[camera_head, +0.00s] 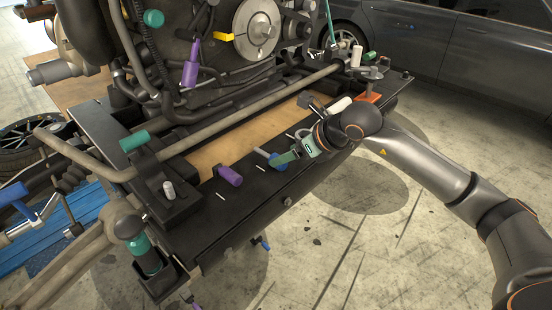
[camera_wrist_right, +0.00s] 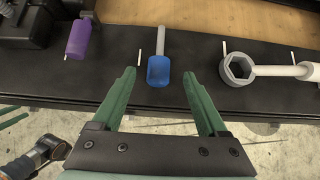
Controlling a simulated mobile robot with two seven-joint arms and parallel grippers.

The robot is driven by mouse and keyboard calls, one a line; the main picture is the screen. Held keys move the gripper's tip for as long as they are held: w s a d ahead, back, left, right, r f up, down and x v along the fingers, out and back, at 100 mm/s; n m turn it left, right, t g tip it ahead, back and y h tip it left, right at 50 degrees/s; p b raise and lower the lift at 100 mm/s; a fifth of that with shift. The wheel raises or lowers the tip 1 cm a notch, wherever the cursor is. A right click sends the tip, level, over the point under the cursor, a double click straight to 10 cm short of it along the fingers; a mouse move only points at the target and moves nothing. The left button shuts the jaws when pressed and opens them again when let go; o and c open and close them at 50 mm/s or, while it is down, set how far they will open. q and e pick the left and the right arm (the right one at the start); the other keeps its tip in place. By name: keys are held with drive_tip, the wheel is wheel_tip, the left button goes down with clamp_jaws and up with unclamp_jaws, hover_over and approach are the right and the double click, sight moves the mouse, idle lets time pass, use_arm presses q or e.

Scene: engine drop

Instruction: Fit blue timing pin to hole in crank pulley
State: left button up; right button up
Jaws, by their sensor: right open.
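The blue timing pin (camera_head: 263,153) lies on the black front beam below the engine. In the right wrist view the blue pin (camera_wrist_right: 158,73) shows its blue handle toward me and its grey shaft pointing away. My right gripper (camera_head: 284,158) is at the pin. In the wrist view its two green fingers (camera_wrist_right: 159,78) are open, one on each side of the handle, with gaps on both sides. The crank pulley is probably the silver disc (camera_head: 257,30) on the engine front. I cannot make out its pin hole clearly. My left gripper is not in view.
A purple-handled pin (camera_head: 229,175) lies left of the blue pin, and a ring-ended wrench (camera_wrist_right: 240,69) lies to its right. Another purple-handled pin (camera_head: 191,66) is at the engine. A grey pipe (camera_head: 235,116) crosses between beam and engine. A dark car (camera_head: 440,45) stands behind.

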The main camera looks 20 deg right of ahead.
sight(269, 157)
drive_tip(key=x, duration=0.4)
drive_tip(key=shift+a+f+p, duration=0.1)
drive_tip(key=shift+f+p, duration=0.05)
drive_tip(key=shift+p, duration=0.2)
drive_tip(key=shift+c, duration=0.3)
clamp_jaws()
